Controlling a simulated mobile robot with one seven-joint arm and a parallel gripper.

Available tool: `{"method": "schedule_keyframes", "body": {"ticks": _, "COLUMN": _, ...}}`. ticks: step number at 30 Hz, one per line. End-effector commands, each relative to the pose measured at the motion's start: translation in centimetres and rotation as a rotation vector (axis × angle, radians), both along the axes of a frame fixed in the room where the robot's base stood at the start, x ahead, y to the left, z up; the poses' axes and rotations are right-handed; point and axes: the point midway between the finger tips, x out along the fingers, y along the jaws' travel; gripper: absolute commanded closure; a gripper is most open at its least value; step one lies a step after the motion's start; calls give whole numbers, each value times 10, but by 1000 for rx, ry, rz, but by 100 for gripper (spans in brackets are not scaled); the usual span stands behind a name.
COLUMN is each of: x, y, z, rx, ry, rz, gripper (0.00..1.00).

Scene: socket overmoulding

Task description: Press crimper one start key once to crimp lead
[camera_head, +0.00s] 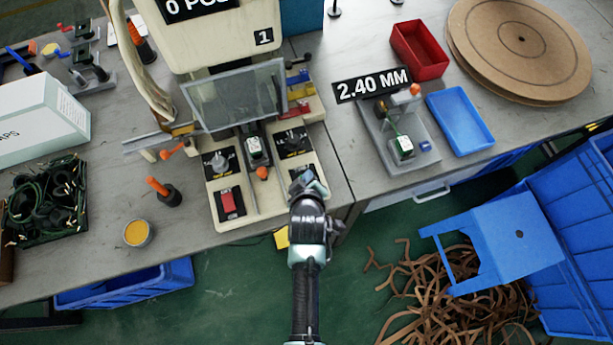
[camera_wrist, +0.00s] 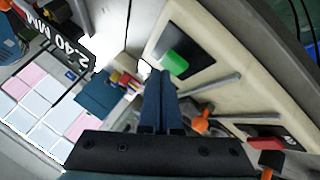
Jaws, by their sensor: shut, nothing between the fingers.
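Crimper one (camera_head: 265,200) is the beige machine marked 1, standing at the bench's front edge. Its green start key (camera_wrist: 174,62) sits on a black plate in the wrist view, just right of the fingertips. In the head view my gripper hides this key at the right front of the base. A red key (camera_head: 228,203) shows at the left front. My gripper (camera_head: 305,182) is over the right front corner. Its fingers (camera_wrist: 156,80) are shut and empty. I cannot tell whether they touch anything. No lead can be made out clearly at the crimper.
A clear guard (camera_head: 236,95) covers the crimper's middle. An orange-topped post (camera_head: 168,193) and a yellow-filled cup (camera_head: 138,233) stand left. Right are a gauge stand (camera_head: 392,130), a blue tray (camera_head: 460,120) and a red bin (camera_head: 419,50). A blue stool (camera_head: 508,240) stands on the floor.

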Motion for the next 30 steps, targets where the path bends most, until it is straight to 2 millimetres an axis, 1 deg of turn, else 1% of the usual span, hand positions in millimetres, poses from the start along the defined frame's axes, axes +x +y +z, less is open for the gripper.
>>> {"method": "schedule_keyframes", "body": {"ticks": 30, "x": 0, "y": 0, "z": -11, "rx": 0, "ry": 1, "rz": -1, "gripper": 100}}
